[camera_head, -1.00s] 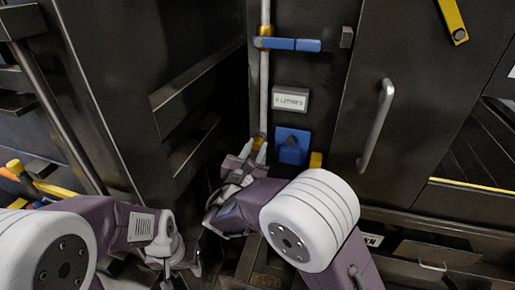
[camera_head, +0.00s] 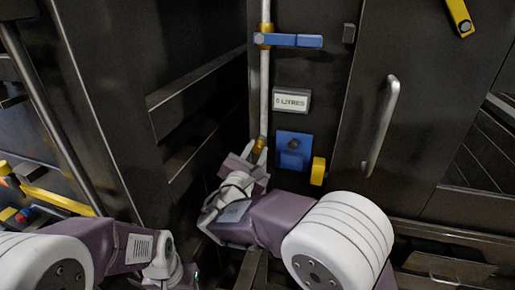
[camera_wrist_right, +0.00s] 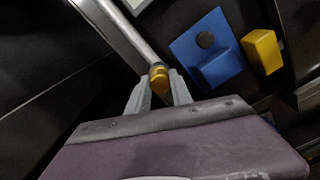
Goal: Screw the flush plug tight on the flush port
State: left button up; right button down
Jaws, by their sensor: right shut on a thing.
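The flush plug shows as a brass-yellow piece (camera_head: 259,146) at the lower end of the grey vertical pipe (camera_head: 264,95). My right gripper (camera_head: 257,154) comes from below, its fingers either side of that piece. In the right wrist view the brass piece (camera_wrist_right: 159,77) sits between the two pale fingertips (camera_wrist_right: 158,88), in line with the pipe (camera_wrist_right: 130,38). The gripper is shut on it. The flush port is not distinct from the plug and pipe end; its thread is hidden. Of my left arm only the links show at lower left; its jaws are out of view.
A blue plate (camera_head: 294,143) with a dark knob and a yellow block (camera_head: 318,171) are close right of the gripper. A blue lever (camera_head: 290,41) crosses the pipe higher up. A label (camera_head: 291,101) and a door handle (camera_head: 382,126) are nearby. A dark cabinet wall stands left.

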jog(key=shift+f+b, duration=0.2)
jog(key=shift+b, duration=0.45)
jog(key=m+b, duration=0.4)
jog(key=b, duration=0.2)
jog(key=shift+m+b, duration=0.5)
jog(key=shift+r, duration=0.2)
